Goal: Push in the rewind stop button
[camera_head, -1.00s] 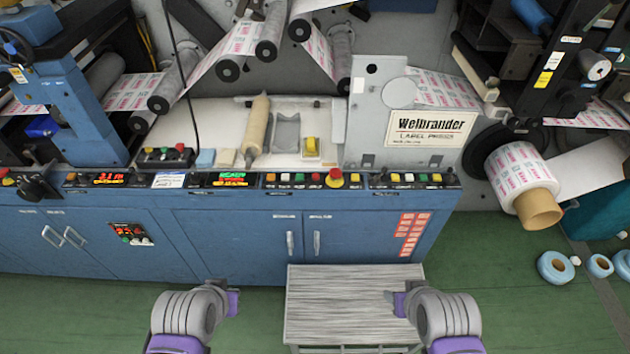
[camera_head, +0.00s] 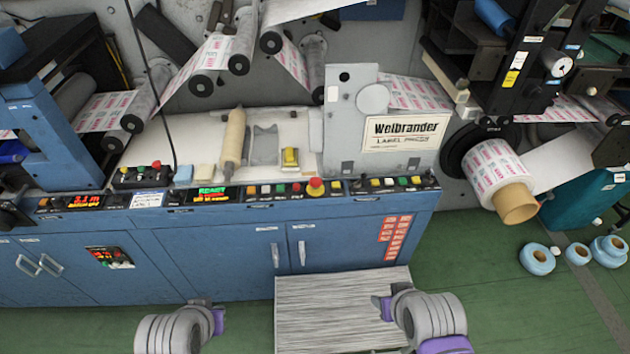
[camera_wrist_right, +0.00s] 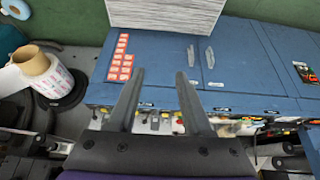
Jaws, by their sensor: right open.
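A row of coloured buttons (camera_head: 275,189) runs along the front panel of the blue press cabinet. At its right end is a large red mushroom button (camera_head: 316,187) on a yellow base. Further right is a second short button row (camera_head: 395,182). The lettering is too small to tell which button is the rewind stop. My right gripper (camera_head: 381,307) is low over the grey platform, below and apart from the panel. In the right wrist view its two fingers (camera_wrist_right: 160,75) are apart with nothing between them. My left gripper (camera_head: 219,318) is low in front of the cabinet; its jaws are unclear.
A striped grey platform (camera_head: 325,310) stands against the cabinet doors (camera_head: 285,248). A paper roll (camera_head: 495,170) on a brown core sticks out at the right. Blue rolls (camera_head: 537,258) lie on the green floor (camera_head: 490,300) at the right, with free floor before them.

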